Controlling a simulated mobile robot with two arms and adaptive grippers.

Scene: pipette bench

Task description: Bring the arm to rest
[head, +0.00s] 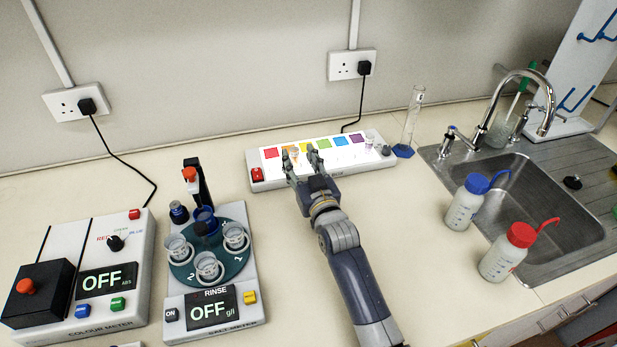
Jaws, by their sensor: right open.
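My right arm reaches in from the bottom centre of the head view. My right gripper (304,157) is open, with its fingertips over the front part of the white panel with coloured squares (264,181). A small vial (294,156) shows close to the left finger; I cannot tell whether it touches it. Another small vial (369,142) stands at the panel's right end. My left gripper is not in view.
At left are the colour meter (135,267) and the salt meter (180,333) with several beakers. A measuring cylinder (411,120) stands right of the panel. Blue-capped (463,207) and red-capped (503,262) bottles stand by the sink (560,255). The bench between salt meter and arm is clear.

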